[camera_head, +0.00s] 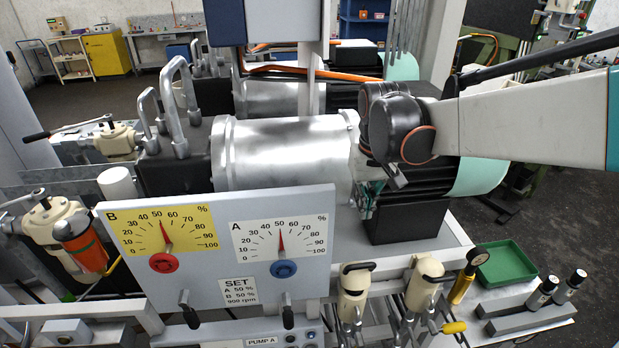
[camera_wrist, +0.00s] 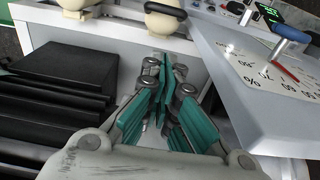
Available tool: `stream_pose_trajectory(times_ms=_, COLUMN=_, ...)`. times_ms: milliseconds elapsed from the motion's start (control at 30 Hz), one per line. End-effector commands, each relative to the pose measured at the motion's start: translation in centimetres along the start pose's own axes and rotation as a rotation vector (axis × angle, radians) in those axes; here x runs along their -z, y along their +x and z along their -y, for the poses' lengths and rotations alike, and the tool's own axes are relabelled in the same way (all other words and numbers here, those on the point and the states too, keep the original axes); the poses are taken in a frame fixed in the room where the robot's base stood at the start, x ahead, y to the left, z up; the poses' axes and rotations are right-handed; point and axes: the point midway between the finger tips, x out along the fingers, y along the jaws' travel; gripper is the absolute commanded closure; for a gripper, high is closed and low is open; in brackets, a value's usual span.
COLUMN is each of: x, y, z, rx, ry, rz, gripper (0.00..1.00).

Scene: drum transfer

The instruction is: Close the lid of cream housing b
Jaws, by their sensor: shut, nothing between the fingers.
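Two cream housings stand at the front edge in the head view, a left one (camera_head: 354,292) and a right one (camera_head: 425,278). The left one has a black handle across its top. Both show at the top of the wrist view, the handled one (camera_wrist: 166,22) nearer the dial panel and the other (camera_wrist: 80,6) further left. I see no letter marking b, and their lid positions are unclear. My gripper (camera_head: 368,206) is shut and empty, above and behind them, beside the dial panel. Its teal fingers (camera_wrist: 166,85) show in the wrist view, apart from both housings.
The dial panel (camera_head: 290,205) stands left of my gripper and comes close in the wrist view. A silver drum (camera_head: 285,155) and black ribbed motor (camera_head: 405,215) lie behind. More cream fittings (camera_head: 48,222) stand at the left. A green tray (camera_head: 505,263) sits at right.

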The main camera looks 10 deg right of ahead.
Motion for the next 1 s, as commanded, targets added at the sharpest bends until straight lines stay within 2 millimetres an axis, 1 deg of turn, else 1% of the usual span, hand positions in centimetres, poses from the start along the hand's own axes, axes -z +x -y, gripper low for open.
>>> stream_pose_trajectory(times_ms=167, x=0.1, y=1.6, z=0.0, rx=0.0, ry=0.0, rz=0.001, gripper=1.0)
stream_pose_trajectory(times_ms=633, x=0.1, y=10.5, z=0.0, rx=0.0, ry=0.0, rz=0.0, gripper=1.0)
stream_pose_trajectory(times_ms=700, x=-0.9, y=11.1, z=0.0, rx=0.0, ry=0.0, rz=0.0, gripper=1.0)
stream_pose_trajectory(times_ms=800, x=-1.8, y=11.9, z=0.0, rx=0.0, ry=0.0, rz=0.0, gripper=1.0)
stream_pose_trajectory(times_ms=1000, x=-2.7, y=12.8, z=0.0, rx=0.0, ry=0.0, rz=0.0, gripper=1.0)
